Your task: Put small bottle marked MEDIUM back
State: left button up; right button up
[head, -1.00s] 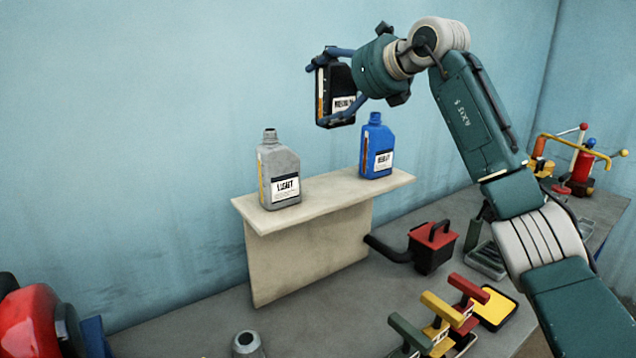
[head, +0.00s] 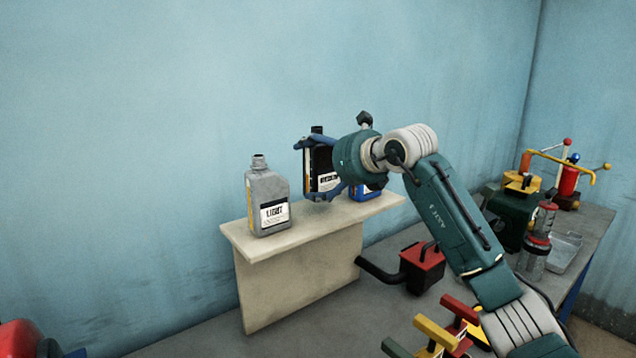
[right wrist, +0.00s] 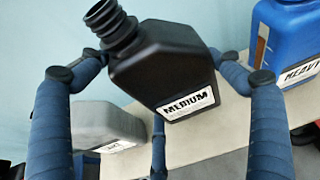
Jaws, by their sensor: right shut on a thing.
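The small black bottle marked MEDIUM (head: 320,168) is upright between the grey and blue bottles, over the raised beige shelf (head: 290,232). My right gripper (head: 318,172) is shut around its body. In the head view I cannot tell whether its base touches the shelf. In the right wrist view the MEDIUM bottle (right wrist: 170,70) shows its label and ribbed neck, with blue fingers (right wrist: 160,110) around it. The grey LIGHT bottle (head: 267,198) stands on the shelf's left part. The blue bottle (head: 362,192), marked HEAVY in the wrist view (right wrist: 288,45), is partly hidden behind my right gripper. My left gripper is out of view.
Red and yellow handles (head: 436,332) are at the front. Several tools and a green machine (head: 508,218) crowd the right end. The wall is close behind the shelf.

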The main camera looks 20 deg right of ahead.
aim_at(323, 183)
notch_tip(323, 183, down, 3)
jog(key=shift+f+p, duration=0.15)
jog(key=shift+p, duration=0.15)
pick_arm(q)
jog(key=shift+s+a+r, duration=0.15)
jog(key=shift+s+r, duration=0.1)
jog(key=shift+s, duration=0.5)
pick_arm(e)
jog(key=shift+f, duration=0.2)
jog(key=o, duration=1.4)
jog(key=shift+f, duration=0.15)
jog(key=shift+c, duration=0.2)
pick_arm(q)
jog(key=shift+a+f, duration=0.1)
pick_arm(e)
jog(key=shift+s, duration=0.15)
pick_arm(q)
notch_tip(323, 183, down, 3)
jog(key=b, duration=0.3)
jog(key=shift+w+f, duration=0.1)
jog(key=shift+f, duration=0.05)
pick_arm(e)
jog(key=v, duration=1.2)
